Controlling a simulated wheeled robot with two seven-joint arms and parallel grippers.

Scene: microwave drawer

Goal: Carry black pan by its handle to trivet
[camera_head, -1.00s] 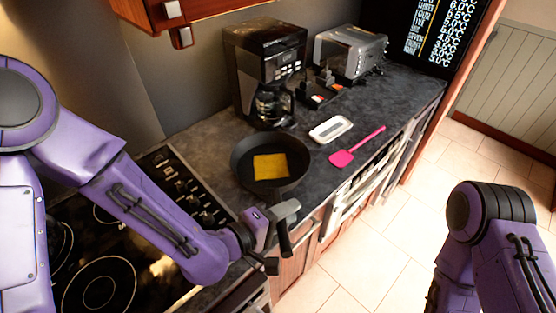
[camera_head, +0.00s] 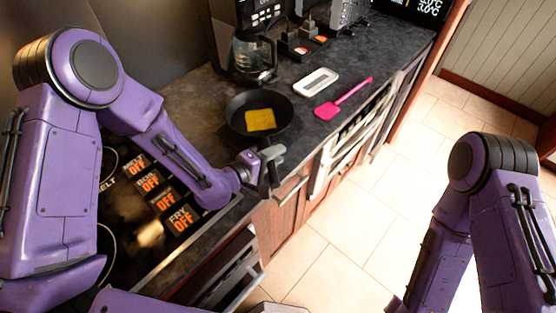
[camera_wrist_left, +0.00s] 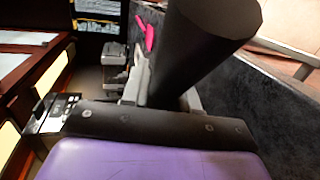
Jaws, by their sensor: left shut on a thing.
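The black pan (camera_head: 240,105) rests on the dark counter, or just above it; I cannot tell which. A flat yellow square (camera_head: 260,120) lies inside it. The pan's handle points toward the counter's front edge, and my left gripper (camera_head: 267,164) is shut on it there. In the left wrist view the thick dark handle (camera_wrist_left: 205,50) stands between the two grey fingers. I cannot make out a trivet for sure. My right arm shows at the right, but its gripper is out of view.
A white dish (camera_head: 316,82) and a pink spatula (camera_head: 343,98) lie right of the pan. A coffee maker (camera_head: 252,55) stands behind it. The stove (camera_head: 150,215) with "OFF" labels is at the left. Drawers and cabinets (camera_head: 290,205) run below the counter; open floor lies right.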

